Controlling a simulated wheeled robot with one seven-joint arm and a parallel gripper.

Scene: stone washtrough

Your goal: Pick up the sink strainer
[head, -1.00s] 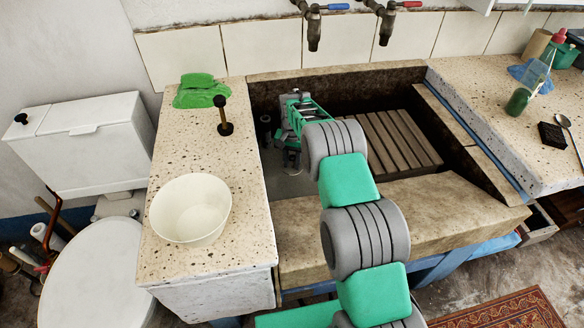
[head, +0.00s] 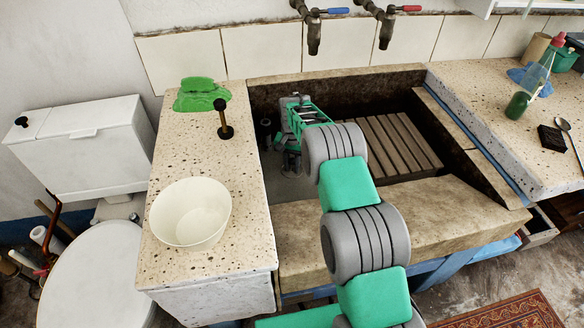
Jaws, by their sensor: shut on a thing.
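My gripper (head: 291,158) reaches down into the left part of the stone trough (head: 455,205), close to its floor. Its jaws are shut on a small grey metallic thing at the tips, which looks like the sink strainer (head: 291,168). Only a little of it shows, and my gripper and wrist hide the rest. I cannot tell whether it touches the trough floor.
A slatted wooden board (head: 395,140) lies right of my gripper in the trough. A dark upright object (head: 265,128) stands by its left wall. On the left slab are a white bowl (head: 190,212), plunger (head: 223,125) and green cloth (head: 200,95). Two taps (head: 314,35) hang above.

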